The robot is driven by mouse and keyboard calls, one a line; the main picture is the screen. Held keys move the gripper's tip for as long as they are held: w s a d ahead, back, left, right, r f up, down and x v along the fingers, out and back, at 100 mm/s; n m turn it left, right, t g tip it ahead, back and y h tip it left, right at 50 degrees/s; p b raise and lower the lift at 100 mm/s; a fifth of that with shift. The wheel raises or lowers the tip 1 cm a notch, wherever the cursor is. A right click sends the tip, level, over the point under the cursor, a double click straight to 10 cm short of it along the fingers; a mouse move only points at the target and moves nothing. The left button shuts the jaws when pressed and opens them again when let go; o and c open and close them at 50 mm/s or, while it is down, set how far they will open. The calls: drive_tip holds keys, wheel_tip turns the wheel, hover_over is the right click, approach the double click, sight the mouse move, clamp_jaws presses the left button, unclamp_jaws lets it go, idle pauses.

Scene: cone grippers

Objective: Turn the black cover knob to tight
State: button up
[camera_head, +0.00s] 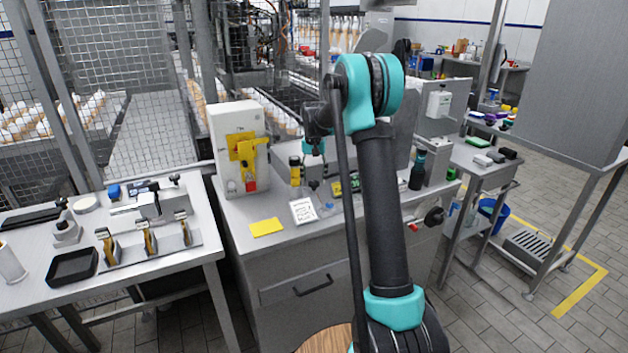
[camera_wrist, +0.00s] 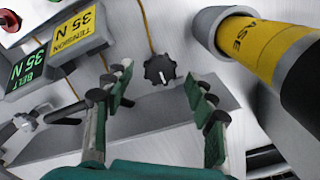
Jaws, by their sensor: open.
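The black cover knob (camera_wrist: 160,69) is round with a scalloped rim and a short white pointer mark. In the wrist view it sits on a pale grey surface just beyond my fingertips, near the middle of the gap. My gripper (camera_wrist: 161,90) is open, with green-padded fingers left and right of the knob in the picture and nothing held. I see no contact with the knob. In the head view my gripper (camera_head: 314,160) points down over the middle bench; I cannot clearly tell the knob apart there. No tight marking is readable.
A yellow and black cylinder (camera_wrist: 256,48) stands close on the right in the wrist view. A white box with a yellow switch plate (camera_head: 241,150) and a yellow card (camera_head: 266,228) are on the bench.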

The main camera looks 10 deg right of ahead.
sight(314, 183)
wheel_tip(314, 183, up, 11)
drive_tip(key=shift+f, duration=0.15)
idle(0.4)
